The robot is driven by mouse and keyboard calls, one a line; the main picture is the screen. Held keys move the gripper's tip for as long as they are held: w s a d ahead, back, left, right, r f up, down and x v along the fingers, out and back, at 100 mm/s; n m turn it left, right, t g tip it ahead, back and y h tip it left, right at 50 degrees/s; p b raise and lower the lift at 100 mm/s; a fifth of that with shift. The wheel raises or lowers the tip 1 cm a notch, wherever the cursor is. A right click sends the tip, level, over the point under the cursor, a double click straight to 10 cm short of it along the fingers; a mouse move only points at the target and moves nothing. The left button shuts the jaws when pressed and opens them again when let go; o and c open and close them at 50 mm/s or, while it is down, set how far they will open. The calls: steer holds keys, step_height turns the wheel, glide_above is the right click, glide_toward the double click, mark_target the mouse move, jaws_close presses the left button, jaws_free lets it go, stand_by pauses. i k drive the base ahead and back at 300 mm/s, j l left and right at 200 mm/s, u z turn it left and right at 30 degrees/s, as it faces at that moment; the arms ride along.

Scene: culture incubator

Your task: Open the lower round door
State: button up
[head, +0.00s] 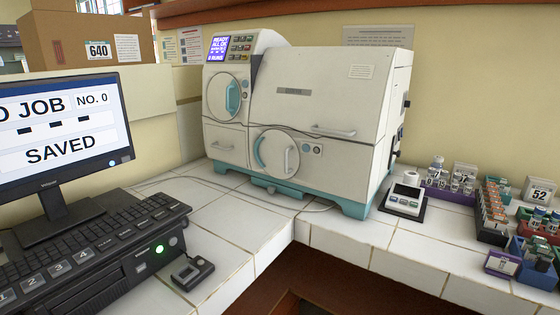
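The culture incubator (325,97) is a white cabinet with teal feet, standing on the tiled counter in the corner. Its lower round door (274,154) is low on the front, left of centre, and looks shut. A teal curved piece (260,153) runs along this door's left side, and a pale upright handle (287,159) is on its right part. The upper round door (222,97) is higher and to the left, with a teal handle (232,97), and also looks shut. My gripper is not in the head view.
A monitor (60,135) and keyboard (90,240) fill the left. A small white device (405,200) stands right of the incubator; racks of vials (492,212) stand farther right. The counter (225,215) before the lower door is mostly clear, with a thin cable.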

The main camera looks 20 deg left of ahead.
mark_target(275, 152)
steer(key=j+u, duration=0.25)
steer(key=u, duration=0.15)
steer(key=j+u, duration=0.2)
steer(key=u, duration=0.2)
steer(key=i+j+u, duration=0.15)
steer(key=u, duration=0.25)
steer(key=j, duration=0.1)
